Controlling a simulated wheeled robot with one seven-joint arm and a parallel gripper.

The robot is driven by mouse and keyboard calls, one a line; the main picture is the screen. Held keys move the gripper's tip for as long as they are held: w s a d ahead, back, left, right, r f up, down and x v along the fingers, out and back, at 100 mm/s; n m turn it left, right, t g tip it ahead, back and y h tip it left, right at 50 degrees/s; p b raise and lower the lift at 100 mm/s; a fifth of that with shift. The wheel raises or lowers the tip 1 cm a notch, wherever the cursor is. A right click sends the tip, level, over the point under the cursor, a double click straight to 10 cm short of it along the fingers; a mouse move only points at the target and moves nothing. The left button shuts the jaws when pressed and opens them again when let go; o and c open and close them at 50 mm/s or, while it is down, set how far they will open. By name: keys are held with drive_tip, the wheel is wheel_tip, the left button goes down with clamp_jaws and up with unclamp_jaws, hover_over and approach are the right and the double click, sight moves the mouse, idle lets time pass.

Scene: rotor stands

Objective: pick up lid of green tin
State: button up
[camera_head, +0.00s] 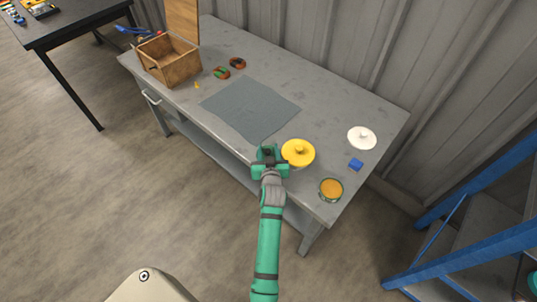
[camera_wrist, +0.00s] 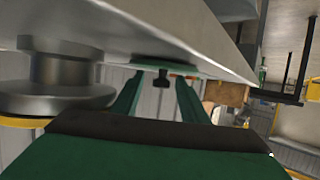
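The green tin (camera_head: 331,189) stands uncovered near the table's front right corner, with orange contents showing. In the wrist view, which looks upside down, a pale green disc with a black knob (camera_wrist: 161,79) lies flat against the tabletop; it looks like the green tin's lid. My gripper (camera_head: 266,154) is over the table's front edge, left of the yellow lid, and mostly hides this disc in the head view. In the wrist view my gripper's fingers (camera_wrist: 160,92) are apart, with the knob seen between their tips. I cannot tell whether they touch it.
A yellow lid (camera_head: 298,152) sits close to the right of my gripper, on a silver tin (camera_wrist: 60,75). A white lid (camera_head: 361,138) and a blue block (camera_head: 356,164) are farther right. A grey mat (camera_head: 250,106) and an open wooden box (camera_head: 170,62) lie to the left.

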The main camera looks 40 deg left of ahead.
drive_tip(key=shift+s, duration=0.15)
clamp_jaws()
